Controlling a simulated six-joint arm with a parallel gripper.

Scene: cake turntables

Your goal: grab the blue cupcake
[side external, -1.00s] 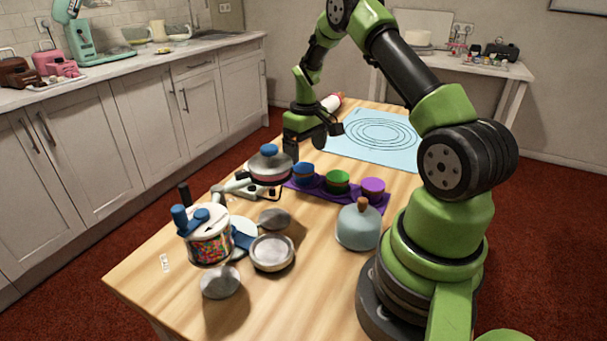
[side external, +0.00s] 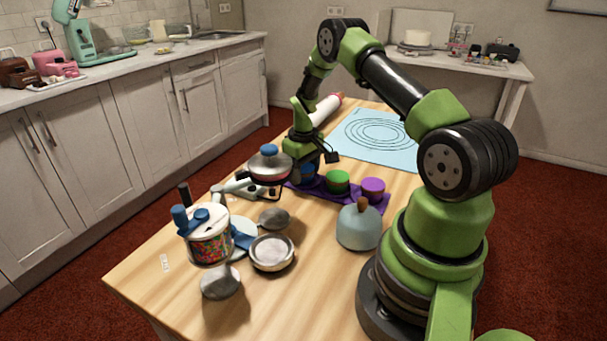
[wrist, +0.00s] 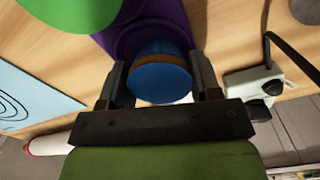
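The blue cupcake (wrist: 160,78) sits between the two fingers of my gripper (wrist: 158,70) in the wrist view. The fingers are open, one on each side of it; I cannot tell whether either touches it. It stands at one end of a purple tray (wrist: 182,22). In the side view my gripper (side external: 306,166) is down at the blue cupcake (side external: 307,180), which is partly hidden by it. A green cupcake (side external: 338,182) and a purple cupcake (side external: 373,189) stand in the same row on the tray (side external: 318,197).
A pan-like container with a blue knob (side external: 269,164) stands close to my gripper. A grey-blue dome (side external: 359,228), a sprinkle jar (side external: 210,246) and metal bowls (side external: 271,253) crowd the near table. A blue mat (side external: 350,150) and rolling pin (side external: 326,107) lie behind.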

